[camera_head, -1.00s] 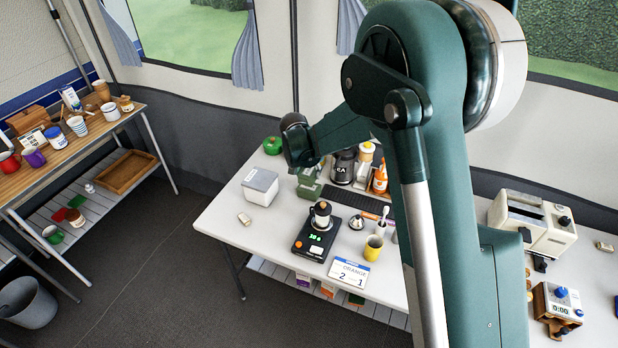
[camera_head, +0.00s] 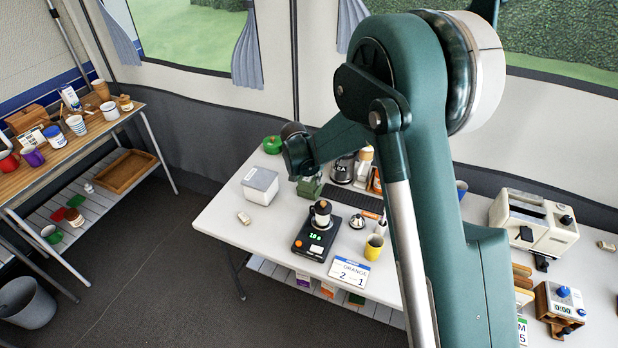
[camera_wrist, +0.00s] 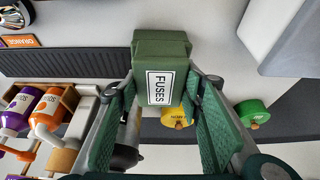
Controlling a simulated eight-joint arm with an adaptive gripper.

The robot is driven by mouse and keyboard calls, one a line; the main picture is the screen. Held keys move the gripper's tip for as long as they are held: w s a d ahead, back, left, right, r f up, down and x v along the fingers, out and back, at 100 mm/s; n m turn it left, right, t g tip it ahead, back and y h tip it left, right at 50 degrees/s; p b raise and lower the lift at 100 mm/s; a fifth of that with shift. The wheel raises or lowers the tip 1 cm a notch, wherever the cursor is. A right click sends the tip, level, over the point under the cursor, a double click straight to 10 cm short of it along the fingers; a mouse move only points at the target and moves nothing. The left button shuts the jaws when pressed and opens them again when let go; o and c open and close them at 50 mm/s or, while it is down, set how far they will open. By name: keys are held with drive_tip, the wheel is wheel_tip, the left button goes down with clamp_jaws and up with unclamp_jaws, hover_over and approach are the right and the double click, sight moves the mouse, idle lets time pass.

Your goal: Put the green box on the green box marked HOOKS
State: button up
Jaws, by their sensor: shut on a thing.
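In the wrist view, a green box (camera_wrist: 161,48) with a white label reading FUSES is between the fingertips of my gripper (camera_wrist: 163,85), which is shut on it. In the head view my gripper (camera_head: 297,158) is over the back of the white table, and its fingers are mostly hidden. A green box (camera_head: 309,188) shows just below it, its label unreadable; I cannot tell whether this is the held box or another. No HOOKS label is readable in either view.
A pale lidded bin (camera_head: 260,185) stands left of the green box. A scale (camera_head: 314,238) with a pot, a yellow cup (camera_head: 374,246) and a dark keyboard (camera_head: 352,199) are nearby. Behind are a green round container (camera_head: 272,145) and several bottles. The table's left front is mostly clear.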

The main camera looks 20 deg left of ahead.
drive_tip(key=shift+f, duration=0.15)
drive_tip(key=o, duration=0.9)
drive_tip(key=shift+o, duration=0.2)
drive_tip(key=shift+r+p, duration=0.4)
drive_tip(key=shift+r, duration=0.4)
drive_tip(key=p+v, duration=0.1)
drive_tip(key=v, duration=1)
drive_tip(key=shift+s+r, duration=0.15)
drive_tip(key=shift+s, duration=0.1)
